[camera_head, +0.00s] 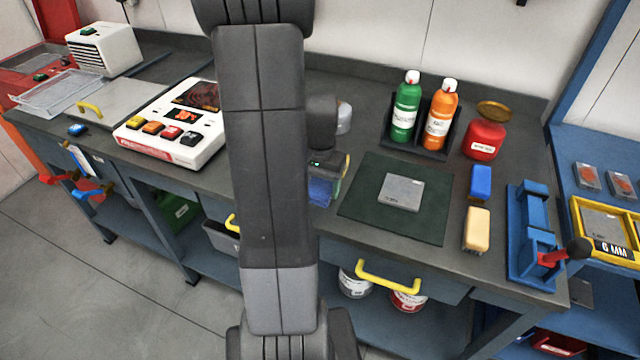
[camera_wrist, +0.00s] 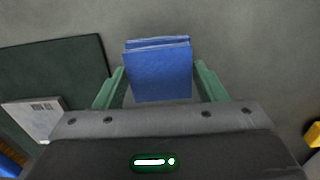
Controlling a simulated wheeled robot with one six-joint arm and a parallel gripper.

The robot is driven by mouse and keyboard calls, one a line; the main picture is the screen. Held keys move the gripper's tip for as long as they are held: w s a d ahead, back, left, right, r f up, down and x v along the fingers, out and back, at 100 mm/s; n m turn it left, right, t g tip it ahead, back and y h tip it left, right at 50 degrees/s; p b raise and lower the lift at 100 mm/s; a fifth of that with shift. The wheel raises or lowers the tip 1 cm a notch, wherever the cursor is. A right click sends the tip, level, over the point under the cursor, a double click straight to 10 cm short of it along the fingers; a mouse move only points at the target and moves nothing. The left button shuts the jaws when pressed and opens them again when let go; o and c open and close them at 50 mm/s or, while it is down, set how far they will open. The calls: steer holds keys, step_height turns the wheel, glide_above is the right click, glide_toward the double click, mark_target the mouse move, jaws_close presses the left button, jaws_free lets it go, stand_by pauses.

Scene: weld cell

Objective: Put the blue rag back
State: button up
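The blue rag (camera_wrist: 158,75) is a folded blue block in the wrist view, between the two green fingers of my gripper (camera_wrist: 160,84). The fingers sit close against its two sides, and the gripper looks shut on it. In the head view, the rag (camera_head: 321,191) shows below my gripper (camera_head: 334,172), near the front edge of the bench and left of the dark green mat. My arm hides part of that area. I cannot tell how far the rag is above the bench.
The green mat (camera_head: 361,205) bears a grey plate (camera_head: 402,192). To the right are a blue block (camera_head: 480,183), a tan block (camera_head: 477,229) and a blue vise (camera_head: 533,235). Bottles (camera_head: 405,110) and a red jar (camera_head: 484,138) stand behind. A white console (camera_head: 176,128) is left.

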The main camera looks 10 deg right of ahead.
mark_target(320, 188)
steer(key=shift+o, duration=1.3)
step_height(320, 188, up, 12)
steer(key=shift+r, duration=0.2)
stand_by(1.5)
